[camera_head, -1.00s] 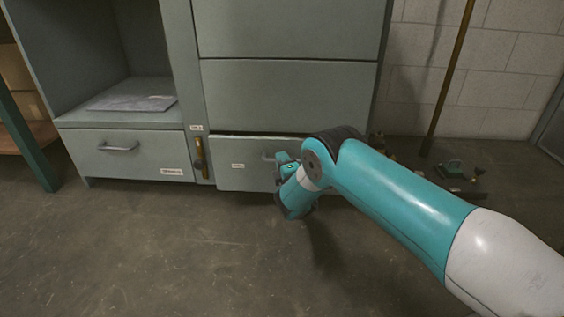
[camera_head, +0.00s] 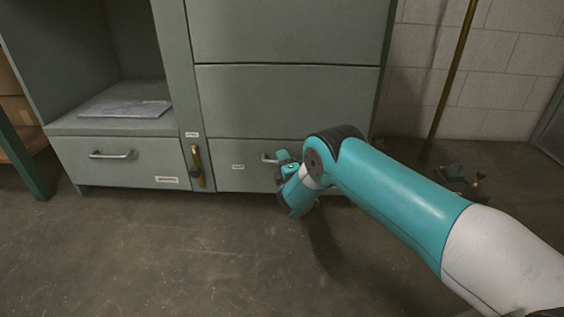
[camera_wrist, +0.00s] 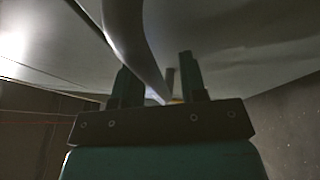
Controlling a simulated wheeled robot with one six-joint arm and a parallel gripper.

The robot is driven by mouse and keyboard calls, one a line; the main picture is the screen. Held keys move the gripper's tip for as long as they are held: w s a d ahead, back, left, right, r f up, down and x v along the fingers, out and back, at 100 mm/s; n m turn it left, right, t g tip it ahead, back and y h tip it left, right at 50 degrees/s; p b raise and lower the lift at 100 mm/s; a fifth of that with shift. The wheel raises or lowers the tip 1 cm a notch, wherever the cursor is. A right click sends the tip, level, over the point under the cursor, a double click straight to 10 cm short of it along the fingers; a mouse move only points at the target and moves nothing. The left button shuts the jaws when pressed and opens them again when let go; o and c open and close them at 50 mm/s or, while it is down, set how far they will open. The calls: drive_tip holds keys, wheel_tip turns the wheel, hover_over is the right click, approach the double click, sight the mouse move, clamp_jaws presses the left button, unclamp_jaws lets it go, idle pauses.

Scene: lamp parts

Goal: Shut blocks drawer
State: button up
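A grey-green lower drawer (camera_head: 228,178) with a small white label sits in the middle cabinet; the label is too small to read. Its front looks flush with the cabinet, with no dark gap above it. Its handle (camera_head: 268,158) is partly hidden by my gripper (camera_head: 281,167), which is at the right part of the drawer front. In the wrist view, the curved pale handle (camera_wrist: 134,45) passes between the two fingers of my gripper (camera_wrist: 156,75). The fingers stand apart, with space beside the handle. Whether a finger touches it I cannot tell.
Another shut, labelled drawer (camera_head: 125,160) is at the left, below an open shelf with a flat grey item (camera_head: 125,108). A brass latch-like piece (camera_head: 198,165) is on the post between. Small parts (camera_head: 465,182) lie on the floor at right. Floor in front is clear.

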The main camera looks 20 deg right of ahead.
drive_tip(key=shift+s+a, duration=0.1)
drive_tip(key=shift+a, duration=0.05)
drive_tip(key=p+v, duration=1.7)
drive_tip(key=p, duration=0.3)
drive_tip(key=shift+s, duration=0.1)
idle(0.4)
